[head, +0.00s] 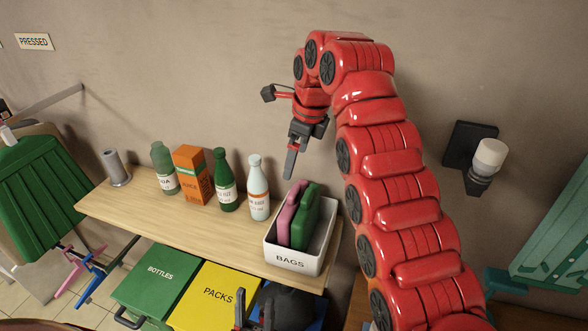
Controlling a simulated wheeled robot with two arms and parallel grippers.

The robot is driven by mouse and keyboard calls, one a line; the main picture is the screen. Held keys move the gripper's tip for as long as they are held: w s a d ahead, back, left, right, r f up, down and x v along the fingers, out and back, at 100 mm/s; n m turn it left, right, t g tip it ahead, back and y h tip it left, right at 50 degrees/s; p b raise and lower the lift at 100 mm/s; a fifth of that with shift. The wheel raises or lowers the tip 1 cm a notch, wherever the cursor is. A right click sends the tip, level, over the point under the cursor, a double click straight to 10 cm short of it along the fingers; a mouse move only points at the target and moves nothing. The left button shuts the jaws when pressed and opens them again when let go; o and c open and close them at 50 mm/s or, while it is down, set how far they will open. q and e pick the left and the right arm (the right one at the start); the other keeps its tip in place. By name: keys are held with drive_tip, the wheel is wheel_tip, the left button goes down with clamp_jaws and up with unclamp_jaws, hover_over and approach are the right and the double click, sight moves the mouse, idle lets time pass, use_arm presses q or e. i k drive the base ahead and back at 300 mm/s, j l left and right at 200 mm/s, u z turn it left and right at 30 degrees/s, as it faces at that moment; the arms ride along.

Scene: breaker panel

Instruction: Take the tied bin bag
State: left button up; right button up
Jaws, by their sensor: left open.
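The black bin bag (292,304) sits in a blue bin (318,313) under the right end of the shelf, at the bottom of the head view. Its top is dark and lumpy; I cannot make out the knot. My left gripper (254,314) is open at the bottom edge, its two dark fingers upright at the bag's left side. One finger overlaps the bag in the picture; I cannot tell if it touches. My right gripper (289,165) hangs above the shelf, seen side-on, away from the bag; its jaw state is unclear.
The wooden shelf (130,208) holds bottles, an orange carton (192,174), a grey cylinder (116,168) and a white BAGS box (284,257) with pink and green items. A green BOTTLES bin (158,272) and yellow PACKS bin (220,294) stand below. A wall lamp (488,158) is at right.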

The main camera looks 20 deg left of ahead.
sight(294, 307)
drive_tip(key=k+l, duration=0.2)
drive_tip(key=k, duration=0.3)
drive_tip(key=k+l, duration=0.15)
drive_tip(key=k, duration=0.3)
